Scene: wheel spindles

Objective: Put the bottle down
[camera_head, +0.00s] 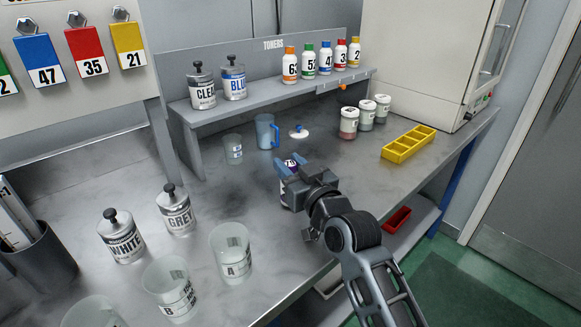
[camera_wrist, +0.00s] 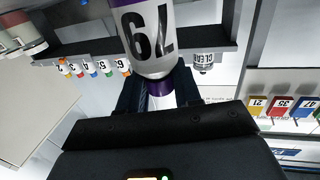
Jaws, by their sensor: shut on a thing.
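The bottle (camera_wrist: 150,38) is white with purple ends and large black digits. It fills the top middle of the wrist view and appears upside down there. My gripper (camera_wrist: 155,98) is shut on it. In the head view the bottle (camera_head: 291,163) is mostly hidden behind my gripper (camera_head: 302,176), over the front middle of the grey bench (camera_head: 330,165). Whether its base touches the bench cannot be told.
A raised shelf (camera_head: 270,95) labelled TONERS holds several small bottles and two tins. A blue jug (camera_head: 266,131), a white lid (camera_head: 298,132), lidded jars (camera_head: 349,123) and a yellow tray (camera_head: 408,144) stand behind. Clear beakers (camera_head: 231,252) and tins (camera_head: 175,208) are left.

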